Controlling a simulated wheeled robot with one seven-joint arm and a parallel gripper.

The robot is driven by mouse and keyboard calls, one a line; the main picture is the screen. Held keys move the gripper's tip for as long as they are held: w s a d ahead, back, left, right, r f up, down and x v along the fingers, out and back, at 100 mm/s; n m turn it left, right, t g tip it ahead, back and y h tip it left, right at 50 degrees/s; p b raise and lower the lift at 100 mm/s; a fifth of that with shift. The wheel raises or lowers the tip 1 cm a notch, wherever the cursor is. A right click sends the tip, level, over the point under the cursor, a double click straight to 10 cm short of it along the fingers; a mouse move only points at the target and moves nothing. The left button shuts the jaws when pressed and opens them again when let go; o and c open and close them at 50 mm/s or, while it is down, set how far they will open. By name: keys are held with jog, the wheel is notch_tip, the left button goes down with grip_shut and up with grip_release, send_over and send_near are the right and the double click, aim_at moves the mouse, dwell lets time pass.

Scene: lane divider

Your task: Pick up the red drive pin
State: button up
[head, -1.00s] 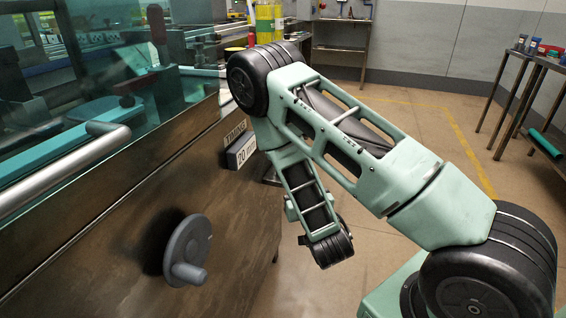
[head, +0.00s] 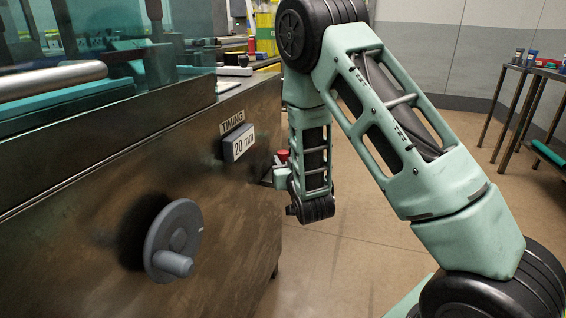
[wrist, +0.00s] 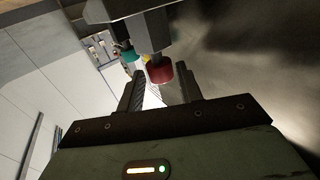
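The red drive pin (wrist: 159,70) shows in the wrist view as a red cap at the end of a grey cylindrical part. It lies between the fingertips of my gripper (wrist: 161,77), with a visible gap to the fingers, which stand apart. In the head view a small red piece (head: 283,155) shows beside the machine's right edge, next to the end of my arm. My arm hides most of the gripper and what holds the pin there.
The machine front (head: 80,210) carries a grey handwheel (head: 173,241) and a "20 mm" display (head: 238,143) under a TIMING label (head: 233,123). In the wrist view a teal-capped part (wrist: 128,55) is left of the pin.

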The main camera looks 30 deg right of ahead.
jog(key=shift+b+x, duration=0.6)
jog(key=shift+x, duration=2.1)
jog(key=shift+f, duration=0.15)
jog(key=c, duration=0.6)
jog(key=shift+c, duration=0.2)
notch_tip(320, 180, up, 28)
jog(key=p, duration=0.7)
jog(key=shift+p, duration=0.4)
notch_tip(320, 180, up, 6)
jog(key=p, duration=0.4)
